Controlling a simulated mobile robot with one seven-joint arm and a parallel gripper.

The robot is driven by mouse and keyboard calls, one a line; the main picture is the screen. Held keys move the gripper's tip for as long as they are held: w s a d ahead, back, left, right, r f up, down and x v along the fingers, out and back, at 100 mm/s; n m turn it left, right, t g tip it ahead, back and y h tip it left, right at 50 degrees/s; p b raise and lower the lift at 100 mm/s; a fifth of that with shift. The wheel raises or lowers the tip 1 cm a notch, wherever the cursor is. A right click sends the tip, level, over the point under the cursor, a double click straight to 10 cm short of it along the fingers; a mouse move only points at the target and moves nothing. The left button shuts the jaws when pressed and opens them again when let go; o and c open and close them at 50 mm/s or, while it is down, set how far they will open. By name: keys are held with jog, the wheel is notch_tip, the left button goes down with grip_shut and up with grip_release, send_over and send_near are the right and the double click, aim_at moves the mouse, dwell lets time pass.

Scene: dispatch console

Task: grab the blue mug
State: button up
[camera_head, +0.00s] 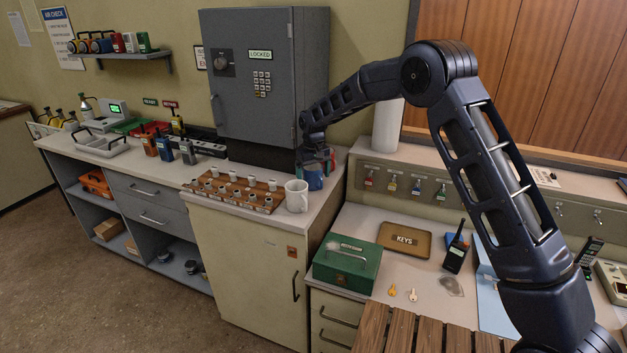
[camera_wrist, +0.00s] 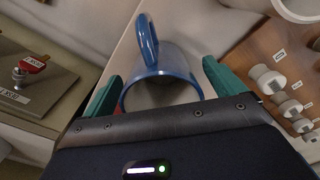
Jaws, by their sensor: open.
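The blue mug (camera_head: 314,181) stands on the counter top at the right end of the cabinet, partly hidden by my gripper in the head view. In the wrist view the blue mug (camera_wrist: 163,66) sits between my two green fingers, its handle pointing away from the wrist. My gripper (camera_head: 318,163) is over the mug from above. In the wrist view my gripper (camera_wrist: 160,88) is open, one finger on each side of the mug. Whether either finger touches the mug I cannot tell.
A white mug (camera_head: 296,196) stands close to the blue mug. A wooden board (camera_head: 225,198) with several labelled pegs lies to the left. A grey locked safe (camera_head: 258,120) rises behind. The lower desk to the right holds a green box (camera_head: 347,266) and a keys tray (camera_head: 404,240).

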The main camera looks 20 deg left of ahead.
jog(key=c, duration=1.2)
jog(key=shift+c, duration=0.2)
jog(key=shift+r, duration=0.1)
